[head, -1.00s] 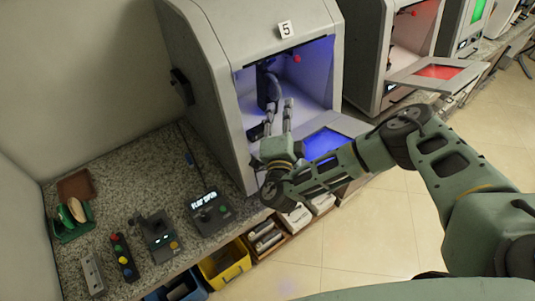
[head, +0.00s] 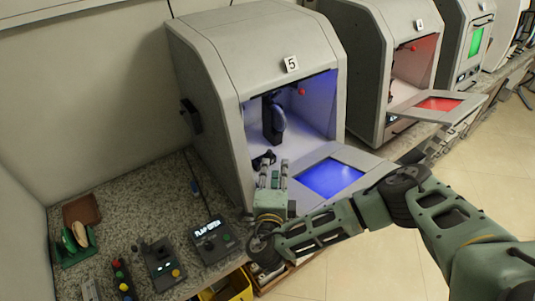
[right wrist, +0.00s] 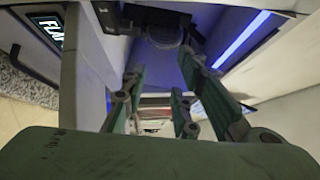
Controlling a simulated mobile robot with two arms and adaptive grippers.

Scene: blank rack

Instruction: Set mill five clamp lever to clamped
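Mill five (head: 210,62) is a grey machine marked 5, with its front flap (head: 345,172) folded down and blue light inside. A red knob (head: 301,91) shows at the upper right inside its opening; it may be the clamp lever's tip, and its setting cannot be told. A dark spindle unit (head: 274,118) hangs inside, above a small dark part (head: 263,160). My right gripper (head: 277,166) is open at the lower front of the opening, fingers pointing in, below the red knob and apart from it. Its spread, empty fingers also show in the right wrist view (right wrist: 158,80). My left gripper is out of view.
A control box with a lit display (head: 212,240) and other small control boxes (head: 162,265) stand on the granite counter (head: 140,205). A green holder (head: 75,245) sits at left. A red-lit mill (head: 375,60) with an open flap stands to the right. A yellow bin (head: 235,288) is below.

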